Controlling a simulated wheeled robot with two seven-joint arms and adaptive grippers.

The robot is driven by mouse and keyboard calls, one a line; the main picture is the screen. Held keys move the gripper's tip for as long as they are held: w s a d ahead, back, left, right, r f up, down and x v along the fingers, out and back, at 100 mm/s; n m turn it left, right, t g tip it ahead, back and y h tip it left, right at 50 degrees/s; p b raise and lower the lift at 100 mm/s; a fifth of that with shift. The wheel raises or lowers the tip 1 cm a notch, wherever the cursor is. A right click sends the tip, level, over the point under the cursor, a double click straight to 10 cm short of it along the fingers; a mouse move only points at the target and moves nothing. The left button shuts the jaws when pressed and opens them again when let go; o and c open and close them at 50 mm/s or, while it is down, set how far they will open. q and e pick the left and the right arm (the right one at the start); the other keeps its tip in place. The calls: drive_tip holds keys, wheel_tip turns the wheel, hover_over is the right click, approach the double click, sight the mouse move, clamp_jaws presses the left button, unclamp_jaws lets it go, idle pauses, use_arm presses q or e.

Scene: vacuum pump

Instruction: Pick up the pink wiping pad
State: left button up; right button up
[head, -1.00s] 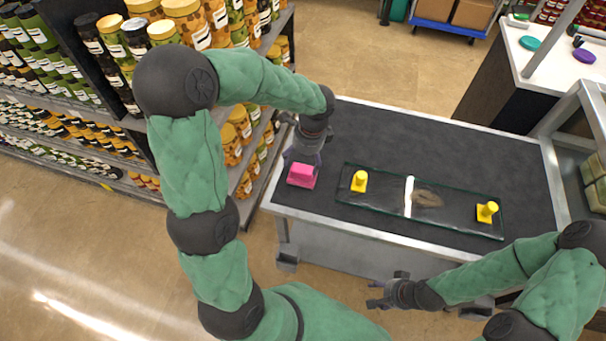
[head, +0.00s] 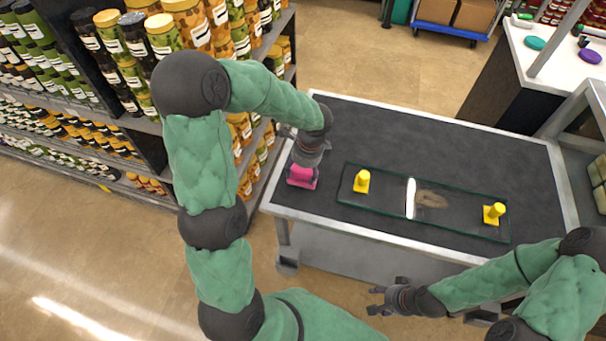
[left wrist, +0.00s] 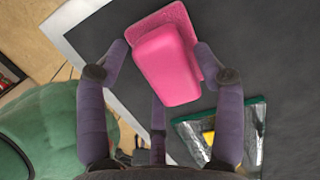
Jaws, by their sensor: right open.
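The pink wiping pad (head: 302,177) lies on the dark top of the table, near its left corner. It has a raised block on a flat base and also shows in the left wrist view (left wrist: 168,65). My left gripper (head: 305,168) is right over the pad. In the left wrist view its purple fingers (left wrist: 160,62) are spread, with fingertips on either side of the pad's block; contact is not clear. My right gripper (head: 378,299) is open and empty, in front of the table's front edge.
A glass panel (head: 390,210) with two yellow handles (head: 362,181) and a brown smudge (head: 430,199) lies right of the pad. Shelves of jars (head: 195,25) stand close on the left. The back of the tabletop (head: 420,140) is clear.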

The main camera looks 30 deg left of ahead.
sight(301, 169)
use_arm(q)
drive_tip(key=c, duration=0.6)
drive_tip(key=shift+r, duration=0.45)
wheel_tip(301, 169, up, 2)
drive_tip(key=shift+r+p, duration=0.15)
drive_tip(key=shift+p, duration=0.75)
drive_tip(key=shift+s+d+r+p, duration=2.2)
drive_tip(key=shift+s+d+r, duration=2.7)
drive_tip(key=shift+d, duration=0.1)
